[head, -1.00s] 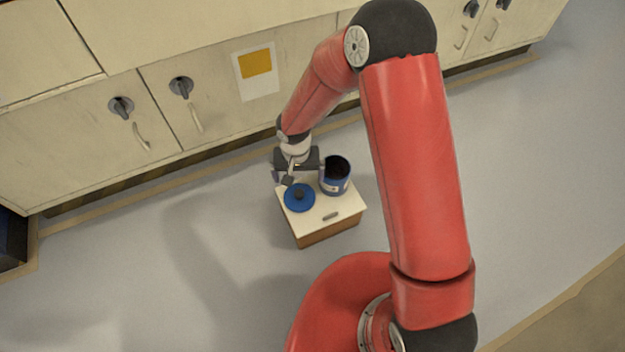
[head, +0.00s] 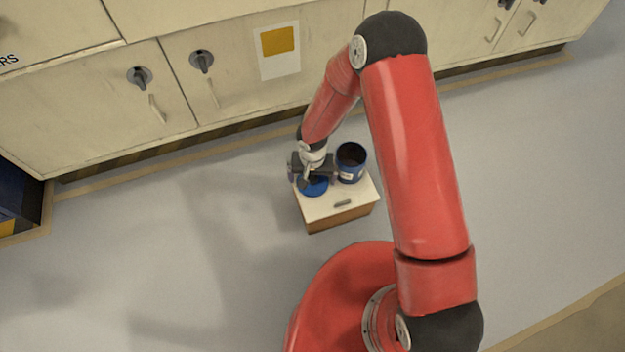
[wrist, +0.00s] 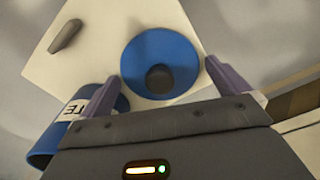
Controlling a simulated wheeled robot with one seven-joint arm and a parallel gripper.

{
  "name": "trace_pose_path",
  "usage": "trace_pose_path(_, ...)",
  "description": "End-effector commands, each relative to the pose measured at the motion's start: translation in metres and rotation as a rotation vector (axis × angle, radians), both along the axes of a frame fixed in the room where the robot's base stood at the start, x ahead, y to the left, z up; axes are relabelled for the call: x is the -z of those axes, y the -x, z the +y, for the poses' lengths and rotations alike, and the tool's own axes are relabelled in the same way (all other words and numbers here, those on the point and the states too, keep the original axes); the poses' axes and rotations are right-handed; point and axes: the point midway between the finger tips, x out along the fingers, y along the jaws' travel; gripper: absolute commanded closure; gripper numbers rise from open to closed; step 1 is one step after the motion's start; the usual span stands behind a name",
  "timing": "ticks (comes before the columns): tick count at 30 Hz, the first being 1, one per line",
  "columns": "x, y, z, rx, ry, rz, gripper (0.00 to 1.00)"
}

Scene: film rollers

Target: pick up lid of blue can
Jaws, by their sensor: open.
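The blue lid (head: 316,188) lies flat on the white top of a small cabinet, to the left of the blue can. In the wrist view the lid (wrist: 140,58) is a blue disc with a dark round knob (wrist: 159,78) at its middle. The blue can (head: 351,160) stands upright without its lid and is dark inside; it shows in part in the wrist view (wrist: 50,146). My gripper (head: 314,180) is open and empty, over the lid and hiding part of it. In the wrist view its two purple fingers (wrist: 167,92) lie either side of the knob.
The small cabinet (head: 330,208) has a white top and a dark handle (head: 342,203). Behind it runs a row of pale cupboards (head: 235,95) with dark knobs. The floor around the small cabinet is clear.

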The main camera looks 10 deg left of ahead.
Motion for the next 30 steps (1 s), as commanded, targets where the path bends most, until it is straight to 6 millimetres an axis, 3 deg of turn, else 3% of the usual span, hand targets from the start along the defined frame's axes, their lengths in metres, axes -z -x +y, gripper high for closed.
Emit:
trace_pose_path(2,0.000,0.000,0.000,0.000,0.000,0.000,0.03)
trace_pose_path(9,0.000,0.000,0.000,0.000,0.000,0.001,0.34)
trace_pose_path(20,-0.006,0.000,0.000,0.000,0.000,0.000,0.35)
trace_pose_path(26,-0.031,-0.001,0.000,0.002,-0.001,-0.002,0.35)
trace_pose_path(30,-0.062,-0.001,0.000,0.001,-0.001,-0.003,0.35)
